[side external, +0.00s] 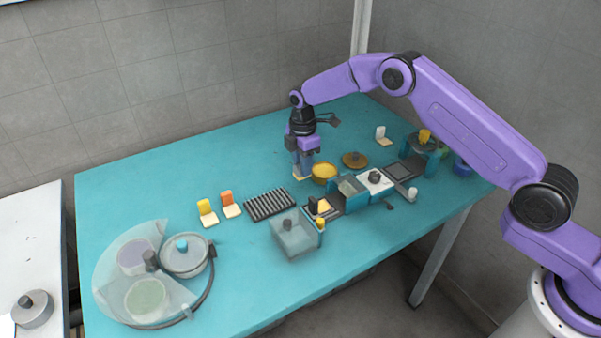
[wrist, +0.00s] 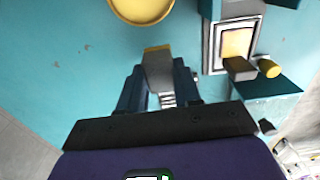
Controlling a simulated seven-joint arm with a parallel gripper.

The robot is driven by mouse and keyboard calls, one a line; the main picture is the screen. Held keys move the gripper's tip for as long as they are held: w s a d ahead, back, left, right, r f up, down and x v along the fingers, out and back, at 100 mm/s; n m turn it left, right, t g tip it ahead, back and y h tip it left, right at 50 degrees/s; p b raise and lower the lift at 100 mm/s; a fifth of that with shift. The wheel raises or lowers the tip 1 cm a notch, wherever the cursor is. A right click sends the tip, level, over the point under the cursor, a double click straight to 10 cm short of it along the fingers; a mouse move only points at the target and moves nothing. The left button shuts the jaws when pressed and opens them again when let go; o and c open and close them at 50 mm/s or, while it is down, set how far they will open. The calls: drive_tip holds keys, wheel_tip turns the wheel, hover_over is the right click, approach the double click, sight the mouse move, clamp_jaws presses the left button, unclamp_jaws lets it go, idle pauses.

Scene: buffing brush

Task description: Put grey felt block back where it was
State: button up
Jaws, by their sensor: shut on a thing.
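My gripper (side external: 302,166) points straight down at the back middle of the teal table, left of the yellow round dish (side external: 325,172). In the wrist view my gripper (wrist: 160,90) is shut on a grey block (wrist: 159,70), which appears to be the grey felt block, with a tan edge at its far end. In the side view the fingers mostly hide the block. A pale patch (side external: 300,178) shows just under the fingertips. I cannot tell whether it is a base plate or part of the block, or whether the block touches the table.
Yellow (side external: 207,208) and orange (side external: 229,202) blocks on pale bases stand left of a dark ribbed rack (side external: 270,205). A clear bin (side external: 295,238) and a row of teal-sided stations (side external: 375,180) lie in front and right. A clear-covered round unit (side external: 150,270) fills the left front. The table's back left is clear.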

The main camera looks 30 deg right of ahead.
drive_tip(key=shift+w+f, duration=0.35)
drive_tip(key=shift+f, duration=0.45)
drive_tip(key=shift+w+f, duration=0.1)
drive_tip(key=shift+f, duration=1.1)
drive_tip(key=shift+f, duration=0.2)
drive_tip(key=o, duration=1)
drive_tip(key=shift+r, duration=0.1)
